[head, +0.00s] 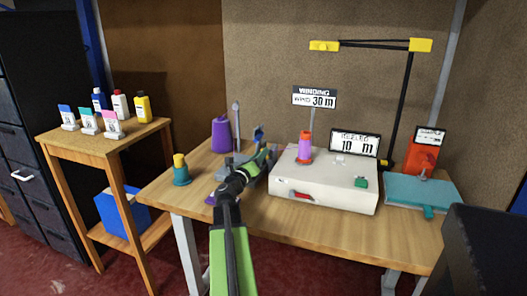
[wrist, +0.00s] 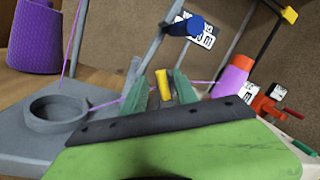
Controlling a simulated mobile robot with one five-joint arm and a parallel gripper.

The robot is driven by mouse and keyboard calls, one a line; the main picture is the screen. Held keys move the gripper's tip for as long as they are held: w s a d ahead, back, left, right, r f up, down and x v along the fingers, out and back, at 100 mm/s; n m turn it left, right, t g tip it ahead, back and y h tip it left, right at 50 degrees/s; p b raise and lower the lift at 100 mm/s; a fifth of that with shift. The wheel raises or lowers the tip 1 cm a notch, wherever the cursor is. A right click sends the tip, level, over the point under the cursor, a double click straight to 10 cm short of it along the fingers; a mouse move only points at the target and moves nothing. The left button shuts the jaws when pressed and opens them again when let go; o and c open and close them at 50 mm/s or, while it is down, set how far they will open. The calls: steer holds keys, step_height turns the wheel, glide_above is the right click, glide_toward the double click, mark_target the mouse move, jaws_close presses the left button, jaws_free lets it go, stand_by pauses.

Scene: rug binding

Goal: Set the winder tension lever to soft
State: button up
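My gripper (head: 262,160) reaches over the middle of the table to a grey fitting left of the white winder box (head: 325,183). In the wrist view its two green fingers (wrist: 160,92) stand apart, and a small yellow-tipped piece (wrist: 163,84) shows between them. I cannot tell if they touch it; it may be the tension lever. The grey base (wrist: 60,122) with a ring lies at left, with purple thread running past. A blue knob (wrist: 183,26) is above the fingers. Any soft marking is not readable. In the head view my arm hides much of the fitting.
An orange-and-purple spool (head: 305,147) stands on the winder box, which has a red front slot (head: 303,196) and green button (head: 361,183). A purple cone (head: 221,134) stands behind left. A teal-and-yellow item (head: 181,170) is at left, a teal plate (head: 422,190) at right.

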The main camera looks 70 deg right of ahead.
steer(key=a+f+b, duration=0.1)
steer(key=a, duration=0.7)
steer(key=shift+w, duration=0.3)
steer(key=shift+f, duration=0.1)
